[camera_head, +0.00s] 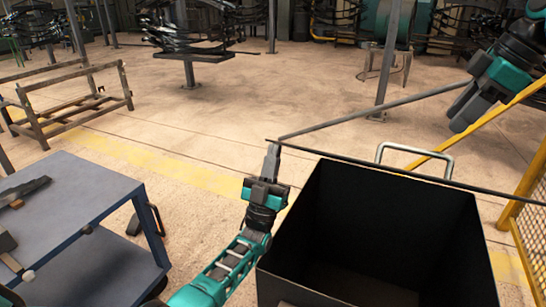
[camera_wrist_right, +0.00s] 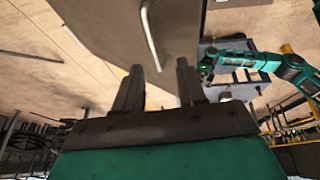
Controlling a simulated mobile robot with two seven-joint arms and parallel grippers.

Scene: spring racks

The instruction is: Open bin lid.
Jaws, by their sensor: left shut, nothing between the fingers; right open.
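A large black bin (camera_head: 450,222) stands at the lower right of the head view, and its dark inside is visible from above. A grey bar handle (camera_head: 449,168) shows at its far side. A thin dark edge (camera_head: 350,158) runs across behind the bin; I cannot tell whether it is the lid. My left gripper (camera_head: 273,155) is shut and empty, beside the bin's far left corner, near the end of that edge. My right gripper (camera_head: 466,106) is open, raised beyond the bin at the right. In the right wrist view a broad panel with a bar handle (camera_wrist_right: 151,36) lies beyond its fingers (camera_wrist_right: 158,88).
A blue-grey worktable (camera_head: 70,205) with tools stands at the left. A grey bar (camera_head: 380,107) crosses beyond the bin. A yellow railing and mesh fence (camera_head: 530,225) are at the right. A wooden rack (camera_head: 75,98) stands far left. Open floor (camera_head: 260,95) lies between.

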